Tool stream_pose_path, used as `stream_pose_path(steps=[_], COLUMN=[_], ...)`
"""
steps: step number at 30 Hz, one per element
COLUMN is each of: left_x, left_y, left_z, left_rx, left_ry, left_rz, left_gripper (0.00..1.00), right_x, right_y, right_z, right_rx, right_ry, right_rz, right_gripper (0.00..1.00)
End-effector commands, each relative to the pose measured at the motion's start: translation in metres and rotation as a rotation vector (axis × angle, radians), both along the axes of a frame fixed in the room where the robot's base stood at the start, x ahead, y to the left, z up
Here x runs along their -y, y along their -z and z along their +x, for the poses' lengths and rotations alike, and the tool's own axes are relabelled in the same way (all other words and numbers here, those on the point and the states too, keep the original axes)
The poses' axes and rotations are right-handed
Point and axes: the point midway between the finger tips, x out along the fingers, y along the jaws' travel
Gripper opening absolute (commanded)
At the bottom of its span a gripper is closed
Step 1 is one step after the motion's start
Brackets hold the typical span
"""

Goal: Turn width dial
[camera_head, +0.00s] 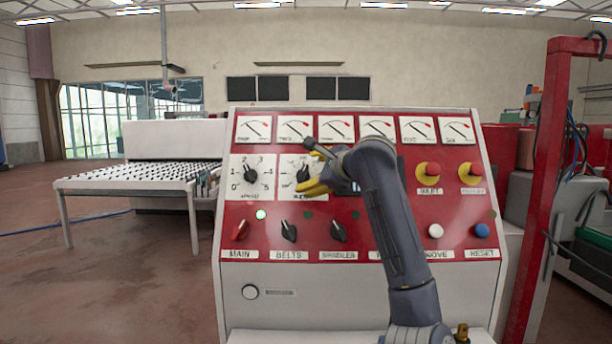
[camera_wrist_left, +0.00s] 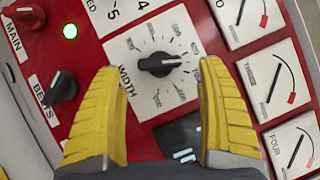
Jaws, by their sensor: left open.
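The width dial (camera_head: 302,174) is a black pointer knob on a white scale plate on the red panel. In the left wrist view the dial (camera_wrist_left: 159,64) lies between the tips of my two yellow fingers, its bar roughly crosswise from finger to finger. The word WIDTH shows beside it. My left gripper (camera_head: 313,170) is open in front of the dial plate; it also shows in the wrist view (camera_wrist_left: 158,72). Neither finger visibly touches the knob; the exact gap to the panel cannot be told. My right gripper is not in view.
A similar speed dial (camera_head: 251,176) sits left of the width dial. Below are the red main switch (camera_head: 240,230), the belts switch (camera_head: 289,231) and a lit green lamp (camera_head: 261,214). Several gauges line the top. Emergency buttons (camera_head: 429,170) are at right. A red post (camera_head: 545,190) stands beyond.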

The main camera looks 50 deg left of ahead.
Motion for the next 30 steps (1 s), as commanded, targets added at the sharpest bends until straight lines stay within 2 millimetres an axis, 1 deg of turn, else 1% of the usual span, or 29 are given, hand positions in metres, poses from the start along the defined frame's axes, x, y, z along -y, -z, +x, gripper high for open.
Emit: stream_pose_path(steps=[1,6,13,19,30], left_x=[0.01,0.038,0.065,0.076,0.078], left_y=[-0.002,-0.01,-0.017,-0.02,-0.02], left_z=[-0.001,-0.006,-0.011,-0.013,-0.014], left_rx=[0.003,0.003,0.001,0.0,0.0], left_ry=[0.004,0.003,0.002,0.001,0.0], left_rz=[-0.001,0.0,0.0,-0.001,0.0], left_gripper=[0.74,0.74,0.74,0.74,0.74], right_x=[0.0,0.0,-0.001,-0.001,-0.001], right_y=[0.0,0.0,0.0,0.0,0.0], right_z=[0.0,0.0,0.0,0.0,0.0], right_rx=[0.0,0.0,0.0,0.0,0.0], right_ry=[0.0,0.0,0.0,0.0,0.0], right_rz=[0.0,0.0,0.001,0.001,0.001], right_gripper=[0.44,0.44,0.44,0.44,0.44])
